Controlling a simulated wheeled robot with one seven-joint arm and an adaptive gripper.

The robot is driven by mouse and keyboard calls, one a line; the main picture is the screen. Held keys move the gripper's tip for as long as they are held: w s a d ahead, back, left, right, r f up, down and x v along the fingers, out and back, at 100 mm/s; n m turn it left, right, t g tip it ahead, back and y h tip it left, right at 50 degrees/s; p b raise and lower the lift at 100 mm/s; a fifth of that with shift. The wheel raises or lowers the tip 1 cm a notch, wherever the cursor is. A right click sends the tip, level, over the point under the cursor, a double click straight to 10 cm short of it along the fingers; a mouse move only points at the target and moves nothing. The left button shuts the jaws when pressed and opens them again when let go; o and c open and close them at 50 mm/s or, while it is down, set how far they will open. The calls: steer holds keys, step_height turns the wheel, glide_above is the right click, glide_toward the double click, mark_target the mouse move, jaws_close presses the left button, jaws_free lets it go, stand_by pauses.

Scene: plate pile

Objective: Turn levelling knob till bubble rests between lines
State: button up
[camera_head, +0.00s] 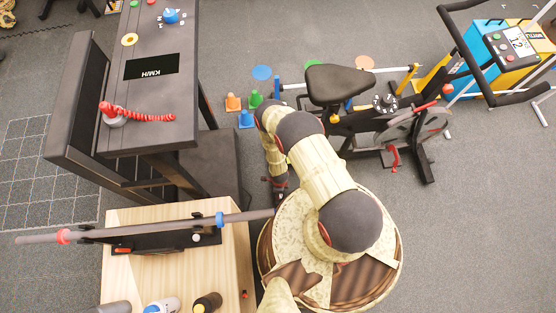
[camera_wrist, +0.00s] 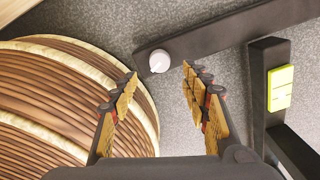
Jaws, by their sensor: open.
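A round white knob (camera_wrist: 159,61) sits on a dark bar (camera_wrist: 215,38) in the wrist view. My gripper (camera_wrist: 160,77) is open, with its fingertips to either side of the knob in the picture. I cannot tell how far above it they are, and I see no contact. A yellow-green block, likely the level vial (camera_wrist: 281,88), is on a dark upright piece at the right. Faint lines show on it, but I cannot make out a bubble. In the head view my gripper (camera_head: 279,188) is small and partly hidden by my arm; I cannot make out the knob there.
A wooden table (camera_head: 235,270) with a long bar (camera_head: 130,230) across it stands at the lower left. A dark console (camera_head: 160,100) is at the upper left. An exercise bike (camera_head: 340,85) stands beyond my arm, near small cones (camera_head: 233,102). Open carpet lies to the right.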

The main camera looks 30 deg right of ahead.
step_height(320, 180, down, 8)
steer(key=b, duration=0.3)
steer(key=shift+r, duration=0.1)
steer(key=c, duration=0.3)
steer(key=shift+s, duration=0.1)
steer(key=c, duration=0.8)
steer(key=shift+c, duration=0.3)
steer(key=shift+n+b, duration=0.3)
steer(key=shift+n, duration=0.1)
steer(key=n+b, duration=0.2)
steer(key=n, duration=0.1)
steer(key=shift+n, duration=0.3)
steer(key=n+b, duration=0.2)
steer(key=n, duration=0.2)
steer(key=shift+n, duration=0.4)
steer(key=shift+b, duration=0.3)
